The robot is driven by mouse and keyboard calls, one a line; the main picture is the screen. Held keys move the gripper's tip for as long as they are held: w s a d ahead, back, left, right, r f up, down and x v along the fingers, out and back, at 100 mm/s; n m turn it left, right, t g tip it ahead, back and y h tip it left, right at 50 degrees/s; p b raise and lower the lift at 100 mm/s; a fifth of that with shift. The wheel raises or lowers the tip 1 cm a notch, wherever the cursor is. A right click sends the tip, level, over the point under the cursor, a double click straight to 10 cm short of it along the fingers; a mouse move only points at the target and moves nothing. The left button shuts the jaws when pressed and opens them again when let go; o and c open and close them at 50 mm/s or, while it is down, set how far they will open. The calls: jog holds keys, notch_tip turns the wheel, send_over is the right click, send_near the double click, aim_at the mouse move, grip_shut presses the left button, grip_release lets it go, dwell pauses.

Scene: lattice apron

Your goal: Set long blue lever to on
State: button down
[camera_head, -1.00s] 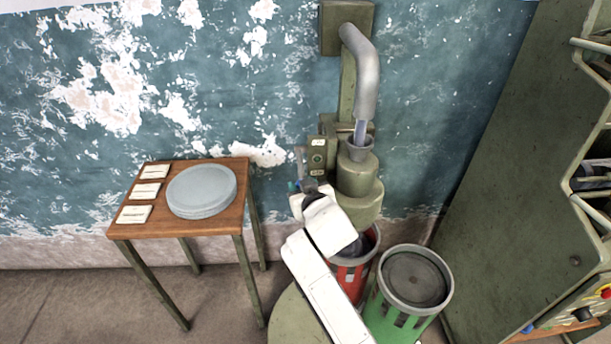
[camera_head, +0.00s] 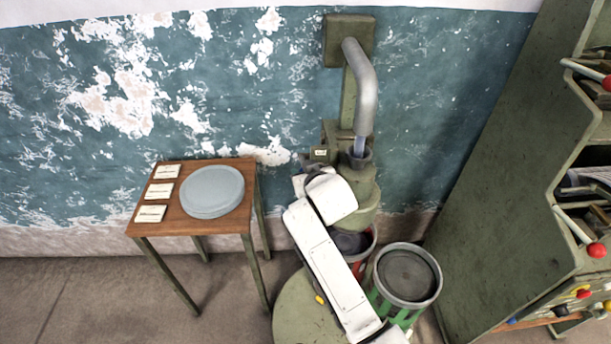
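The green machine (camera_head: 362,185) stands against the wall, with a small labelled panel (camera_head: 320,154) on its left side. My white arm reaches up to this panel, and its wrist covers most of the panel's lower part. A small grey part (camera_head: 304,160) shows just left of the label; I cannot tell whether it belongs to a lever or to my gripper. No blue lever can be made out on the machine. My gripper's fingers are hidden behind the wrist, so their opening does not show.
A wooden table (camera_head: 182,222) with grey plates (camera_head: 212,190) and cards stands at the left. A green bin (camera_head: 408,275) and a partly hidden red bin (camera_head: 365,262) stand below the machine. A green rack (camera_head: 500,190) with red-knobbed rods fills the right.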

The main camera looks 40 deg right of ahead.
jog(key=shift+w+d+r, duration=0.15)
jog(key=shift+r, duration=0.3)
jog(key=c, duration=1.1)
grip_release()
jog(key=o, duration=0.4)
jog(key=shift+f, duration=0.2)
jog(key=b+v, duration=0.1)
jog(key=v, duration=0.9)
jog(key=shift+s, duration=0.35)
jog(key=shift+r, duration=0.15)
jog(key=s+a+f+n+g+y, duration=0.1)
jog(key=s+a+f+g, duration=0.1)
jog(key=s+f, duration=0.4)
jog(key=s+a+f+g+y, duration=0.1)
jog(key=s+f+g, duration=0.4)
jog(key=s, duration=0.8)
jog(key=s+a+f+n+g+y, duration=0.1)
jog(key=s+a+f+g+y, duration=0.1)
jog(key=s+f, duration=0.5)
jog(key=s+a+g, duration=0.1)
jog(key=s, duration=0.2)
jog(key=shift+s+f+n, duration=0.15)
jog(key=shift+s+n, duration=0.15)
jog(key=shift+s, duration=0.05)
